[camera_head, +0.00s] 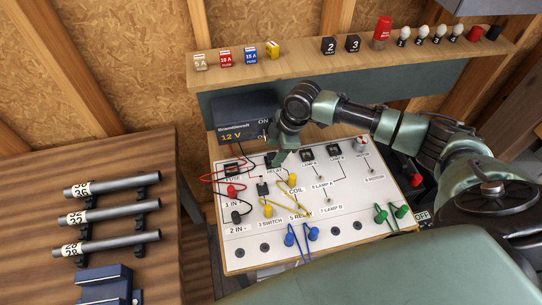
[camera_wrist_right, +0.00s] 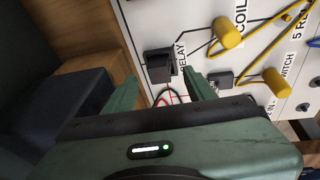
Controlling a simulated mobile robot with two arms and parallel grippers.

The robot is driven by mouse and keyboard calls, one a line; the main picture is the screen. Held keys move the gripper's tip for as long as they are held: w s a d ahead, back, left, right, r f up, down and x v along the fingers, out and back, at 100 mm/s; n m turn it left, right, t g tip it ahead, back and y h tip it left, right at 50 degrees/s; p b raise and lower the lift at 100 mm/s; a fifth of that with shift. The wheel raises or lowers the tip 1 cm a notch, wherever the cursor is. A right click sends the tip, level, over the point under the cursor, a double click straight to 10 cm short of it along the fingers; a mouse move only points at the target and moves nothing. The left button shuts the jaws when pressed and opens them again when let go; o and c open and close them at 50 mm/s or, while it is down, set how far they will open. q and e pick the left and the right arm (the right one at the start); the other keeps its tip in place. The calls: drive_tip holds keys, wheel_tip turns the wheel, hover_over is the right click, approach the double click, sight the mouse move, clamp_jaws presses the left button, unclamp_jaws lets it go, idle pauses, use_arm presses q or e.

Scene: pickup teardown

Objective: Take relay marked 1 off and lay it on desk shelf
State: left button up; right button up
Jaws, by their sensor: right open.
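A white circuit board (camera_head: 240,250) lies on the desk, with a RELAY label near its back edge. A small black block beside that label, which I take for the relay (camera_wrist_right: 158,66), shows in the right wrist view; its number is not readable. The wooden desk shelf (camera_head: 300,62) runs along the back. My left gripper is not in view.
Black blocks marked 2 (camera_head: 329,46) and 3 (camera_head: 353,44), coloured fuses, a red piece (camera_head: 382,32) and several bulbs stand on the shelf. Free shelf lies between the yellow fuse (camera_head: 272,50) and block 2. A 12 V supply (camera_head: 240,115) and loose wires are close to the gripper.

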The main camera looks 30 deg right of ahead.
drive_tip(key=shift+x, duration=1.25)
clamp_jaws()
drive_tip(key=shift+r, duration=0.1)
